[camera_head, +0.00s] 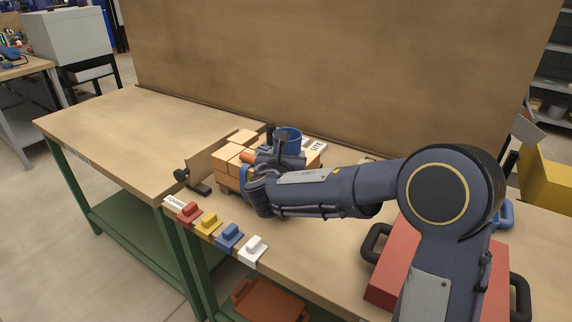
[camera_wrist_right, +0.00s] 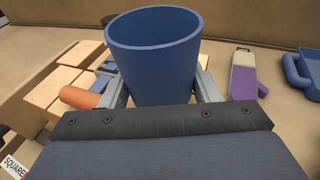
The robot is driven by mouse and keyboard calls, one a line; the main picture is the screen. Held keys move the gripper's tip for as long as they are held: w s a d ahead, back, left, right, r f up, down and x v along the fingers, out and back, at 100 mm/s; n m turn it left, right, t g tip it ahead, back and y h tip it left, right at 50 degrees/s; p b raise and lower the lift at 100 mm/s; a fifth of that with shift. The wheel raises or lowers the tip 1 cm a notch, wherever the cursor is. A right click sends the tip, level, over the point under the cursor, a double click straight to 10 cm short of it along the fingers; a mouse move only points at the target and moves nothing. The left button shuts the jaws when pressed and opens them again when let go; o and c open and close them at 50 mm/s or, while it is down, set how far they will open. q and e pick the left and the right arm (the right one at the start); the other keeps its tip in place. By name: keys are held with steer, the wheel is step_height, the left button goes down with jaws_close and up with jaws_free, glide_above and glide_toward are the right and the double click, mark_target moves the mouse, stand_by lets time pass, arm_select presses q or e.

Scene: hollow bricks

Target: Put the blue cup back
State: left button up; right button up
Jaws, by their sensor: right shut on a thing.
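The blue cup (camera_head: 290,141) is upright in my right gripper (camera_head: 272,152), at the back of the workbench beside the stack of bricks. In the right wrist view the blue cup (camera_wrist_right: 154,50) stands between the two fingers of my right gripper (camera_wrist_right: 160,92), which touch its sides. The cup's lower part is hidden behind the gripper body, so I cannot tell whether it touches anything below. My left gripper does not show in either view.
Tan hollow bricks (camera_head: 228,157) are stacked left of the gripper. Red, yellow, blue and white blocks (camera_head: 230,236) line the bench's front edge. A red case (camera_head: 385,275) is at the right. A purple-and-white object (camera_wrist_right: 243,75) lies right of the cup. The bench's left part is clear.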

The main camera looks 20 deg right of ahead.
steer(key=shift+a+f, duration=0.1)
steer(key=shift+f, duration=1)
steer(key=shift+f, duration=0.15)
steer(key=o, duration=1.7)
